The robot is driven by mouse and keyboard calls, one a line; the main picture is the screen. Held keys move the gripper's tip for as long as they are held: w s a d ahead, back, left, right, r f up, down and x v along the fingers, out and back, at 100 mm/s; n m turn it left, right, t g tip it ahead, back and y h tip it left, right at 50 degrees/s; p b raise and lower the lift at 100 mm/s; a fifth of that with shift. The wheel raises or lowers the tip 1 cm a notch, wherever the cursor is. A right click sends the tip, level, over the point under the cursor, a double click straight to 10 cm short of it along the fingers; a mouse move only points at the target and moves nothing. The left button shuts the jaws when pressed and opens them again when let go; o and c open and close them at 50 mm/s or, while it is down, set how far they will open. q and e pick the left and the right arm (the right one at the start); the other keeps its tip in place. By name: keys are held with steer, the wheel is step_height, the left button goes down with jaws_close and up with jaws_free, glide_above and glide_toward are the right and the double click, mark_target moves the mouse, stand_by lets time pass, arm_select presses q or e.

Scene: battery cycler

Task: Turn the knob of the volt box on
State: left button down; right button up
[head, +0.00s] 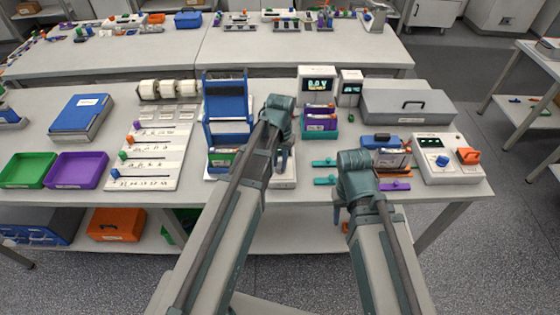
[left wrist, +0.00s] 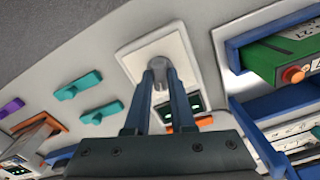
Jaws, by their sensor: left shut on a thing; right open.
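A white box (left wrist: 181,42) with a grey knob (left wrist: 158,49), a small lit display (left wrist: 190,101) and an orange part beside it lies under my left gripper. In the head view my arm hides most of this box (head: 287,183). My left gripper (head: 282,163) points down at it. In the left wrist view its two dark fingers (left wrist: 161,76) are closed around the grey knob. I cannot read a label on the box or the knob's setting. My right gripper (head: 340,215) is open and empty at the table's front edge, its fingers partly hidden.
A blue rack (head: 228,100) stands left of the box. Teal handles (head: 324,162) lie to its right. Another white box (head: 446,160) with a blue knob and an orange part stands at the far right. Green (head: 28,154) and purple (head: 76,153) trays lie left.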

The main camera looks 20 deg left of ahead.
mark_target(280, 164)
stand_by(0.5)
arm_select(q)
steer(key=c, duration=0.8)
jaws_free()
steer(key=shift+o, duration=0.2)
steer(key=shift+r, duration=0.15)
step_height(280, 164, up, 14)
steer(key=p, duration=1.3)
steer(key=shift+f+p, duration=0.25)
steer(key=shift+p, duration=0.15)
steer(key=s+d+f+m+b, duration=0.1)
steer(key=s+d+f+b, duration=0.4)
steer(key=s, duration=0.2)
steer(key=s+d+f+m+y+b, duration=0.1)
steer(key=s+d+f+m+b, duration=0.1)
steer(key=s+d+f+b, duration=0.3)
steer(key=s, duration=0.2)
steer(key=shift+s+d+f+b, duration=0.3)
steer(key=shift+s+f+b, duration=0.05)
steer(key=shift+b, duration=0.05)
